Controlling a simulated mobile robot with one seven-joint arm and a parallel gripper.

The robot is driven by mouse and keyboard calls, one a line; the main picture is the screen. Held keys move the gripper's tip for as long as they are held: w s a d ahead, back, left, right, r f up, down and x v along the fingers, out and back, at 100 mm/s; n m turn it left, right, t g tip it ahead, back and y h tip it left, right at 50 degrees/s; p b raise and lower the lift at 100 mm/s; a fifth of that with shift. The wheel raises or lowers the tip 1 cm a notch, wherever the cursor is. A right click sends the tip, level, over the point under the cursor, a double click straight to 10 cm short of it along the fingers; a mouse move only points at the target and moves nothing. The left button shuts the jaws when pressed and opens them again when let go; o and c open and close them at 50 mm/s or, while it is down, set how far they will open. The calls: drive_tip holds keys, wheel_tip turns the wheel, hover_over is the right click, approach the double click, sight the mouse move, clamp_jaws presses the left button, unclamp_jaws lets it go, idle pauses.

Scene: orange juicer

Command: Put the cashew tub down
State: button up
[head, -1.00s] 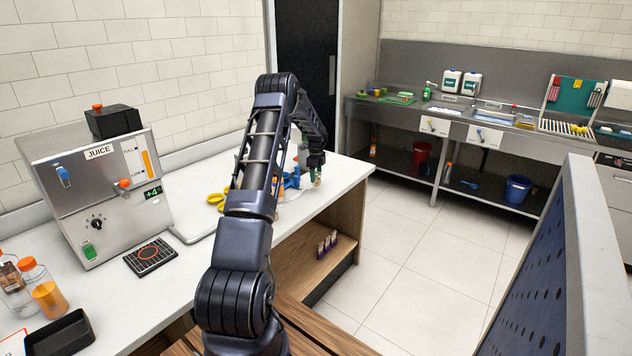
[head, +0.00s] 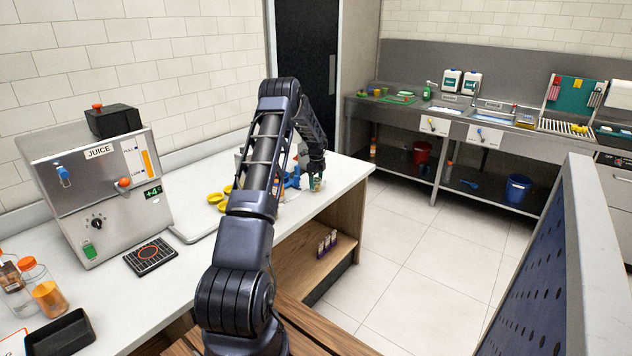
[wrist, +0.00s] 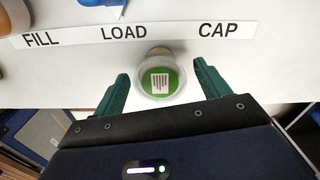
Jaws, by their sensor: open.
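The tub (wrist: 158,82), pale-sided with a green lid and a white label, stands upright on the white counter in the wrist view, just below the word LOAD. I cannot read its label to confirm cashews. My gripper (wrist: 160,75) is open, with one green finger on each side of the tub and a visible gap to each. In the head view my gripper (head: 317,178) is low over the counter's far right end, with the tub (head: 316,186) small and partly hidden under it.
A strip (wrist: 125,33) reading FILL, LOAD, CAP lies on the counter. A blue object (wrist: 103,2) is just beyond it. Yellow rings (head: 217,199) lie left of my arm. The juice machine (head: 98,195) stands at the left. The counter's front edge is close to the tub.

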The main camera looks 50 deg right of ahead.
sight(316, 179)
wheel_tip(316, 179, up, 12)
drive_tip(key=shift+r, duration=0.15)
idle(0.4)
